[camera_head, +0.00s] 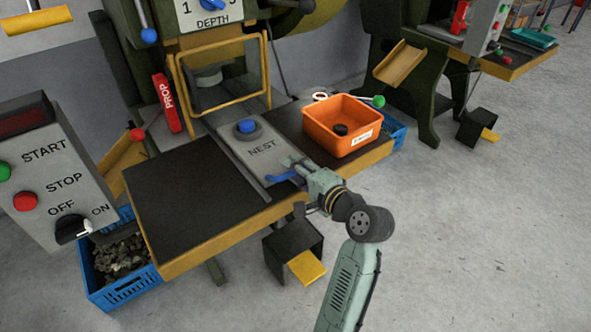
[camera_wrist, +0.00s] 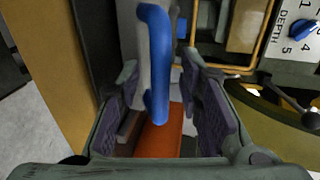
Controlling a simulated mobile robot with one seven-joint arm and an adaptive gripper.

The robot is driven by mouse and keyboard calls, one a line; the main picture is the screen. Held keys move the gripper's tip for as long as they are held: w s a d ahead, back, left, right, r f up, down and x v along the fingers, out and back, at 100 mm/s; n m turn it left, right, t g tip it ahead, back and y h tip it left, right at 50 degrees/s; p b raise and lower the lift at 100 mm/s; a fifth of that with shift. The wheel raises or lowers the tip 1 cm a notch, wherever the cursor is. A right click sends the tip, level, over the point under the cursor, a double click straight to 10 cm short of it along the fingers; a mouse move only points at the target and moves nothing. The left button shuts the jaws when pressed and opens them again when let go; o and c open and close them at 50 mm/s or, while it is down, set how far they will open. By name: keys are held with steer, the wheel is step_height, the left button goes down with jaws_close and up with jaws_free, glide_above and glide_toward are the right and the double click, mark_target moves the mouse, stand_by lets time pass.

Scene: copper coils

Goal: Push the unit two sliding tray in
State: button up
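A grey sliding tray (camera_head: 259,150) marked NEST, with a blue knob (camera_head: 247,126) on it, lies between two dark bench tops on the near machine. No unit number is readable on it. A blue bar handle (camera_head: 281,178) is at its front end. My gripper (camera_head: 290,167) is at this front end, close to the handle. In the wrist view, the handle (camera_wrist: 158,62) shows between the spread fingers of my gripper (camera_wrist: 160,105), with gaps on both sides. Whether a finger touches the handle or tray I cannot tell.
An orange bin (camera_head: 318,125) stands on the bench to the right of the tray. A yellow guard frame (camera_head: 181,75) stands at the tray's far end. A control box (camera_head: 60,170) is at the left. A pedal (camera_head: 306,266) is on the floor below. Open floor lies to the right.

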steer(key=shift+c, duration=0.5)
jaws_close()
stand_by(0.3)
